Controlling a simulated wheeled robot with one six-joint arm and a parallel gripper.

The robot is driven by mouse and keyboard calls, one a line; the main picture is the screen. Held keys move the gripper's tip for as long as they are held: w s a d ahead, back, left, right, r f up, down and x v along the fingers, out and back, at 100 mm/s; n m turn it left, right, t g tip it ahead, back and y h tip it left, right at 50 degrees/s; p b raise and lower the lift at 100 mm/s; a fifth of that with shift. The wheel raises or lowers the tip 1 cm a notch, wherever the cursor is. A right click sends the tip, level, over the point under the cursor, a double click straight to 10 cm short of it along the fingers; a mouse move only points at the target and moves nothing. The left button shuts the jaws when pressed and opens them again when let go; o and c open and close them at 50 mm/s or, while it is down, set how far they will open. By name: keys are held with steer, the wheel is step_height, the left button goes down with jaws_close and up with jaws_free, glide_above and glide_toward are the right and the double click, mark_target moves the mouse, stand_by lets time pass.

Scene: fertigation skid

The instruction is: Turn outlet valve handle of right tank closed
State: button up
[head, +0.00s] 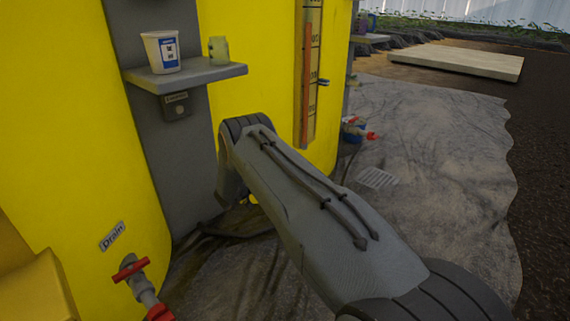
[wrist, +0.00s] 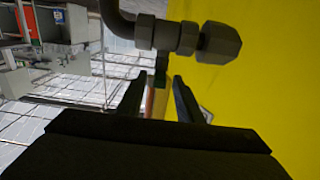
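The right yellow tank (head: 240,95) stands behind my arm in the head view, and my arm hides its lower front. In the wrist view a yellow tank wall (wrist: 265,80) fills the right side.
A shelf (head: 185,75) between the tanks holds a white tub (head: 161,52) and a greenish jar (head: 218,50). Grey sheeting (head: 430,140) on the right is mostly clear.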

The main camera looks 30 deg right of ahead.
steer(key=shift+p+v, duration=0.55)
steer(key=shift+v, duration=1.35)
